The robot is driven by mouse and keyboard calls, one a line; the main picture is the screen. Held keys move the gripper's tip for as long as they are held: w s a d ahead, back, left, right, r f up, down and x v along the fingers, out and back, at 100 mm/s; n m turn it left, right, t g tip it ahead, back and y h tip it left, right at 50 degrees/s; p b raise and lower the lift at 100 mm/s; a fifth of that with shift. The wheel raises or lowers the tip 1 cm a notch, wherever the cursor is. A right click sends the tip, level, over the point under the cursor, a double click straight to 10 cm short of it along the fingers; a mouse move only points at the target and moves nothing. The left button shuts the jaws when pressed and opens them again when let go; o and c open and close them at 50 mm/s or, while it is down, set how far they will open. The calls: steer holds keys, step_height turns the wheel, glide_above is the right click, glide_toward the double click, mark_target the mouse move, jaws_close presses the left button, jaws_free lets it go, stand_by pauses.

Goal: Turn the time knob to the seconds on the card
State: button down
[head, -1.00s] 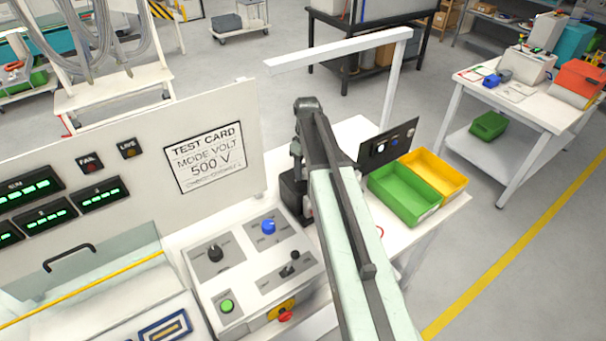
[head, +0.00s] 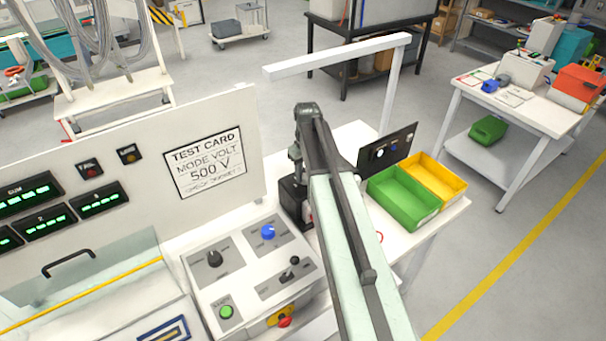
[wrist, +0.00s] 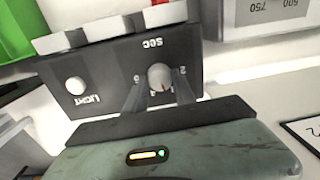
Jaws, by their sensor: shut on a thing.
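The test card (head: 204,160) hangs on the white upright panel in the head view. It reads MODE VOLT and 500 V; its small bottom line is too blurred to read. In the wrist view, a round grey knob (wrist: 159,77) sits on a dark box face (wrist: 118,75) under the letters SEC, which appear upside down. My gripper (wrist: 160,92) has one finger on each side of this knob and is shut on it. A small dark reddish mark shows on the knob. In the head view my arm hides the fingertips and the knob.
A white button (wrist: 76,86) marked LIGHT is beside the knob. A control box with a blue knob (head: 268,232), a black knob (head: 214,259) and a green button (head: 226,311) stands left of my arm. Green (head: 403,200) and yellow (head: 437,180) bins stand to the right.

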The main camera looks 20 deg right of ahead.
steer(key=m, duration=0.4)
steer(key=shift+s+m, duration=0.1)
steer(key=shift+m, duration=2.2)
steer(key=c, duration=1)
jaws_free()
steer(key=shift+c, duration=0.2)
steer(key=r+p, duration=0.8)
steer(key=shift+d, duration=0.2)
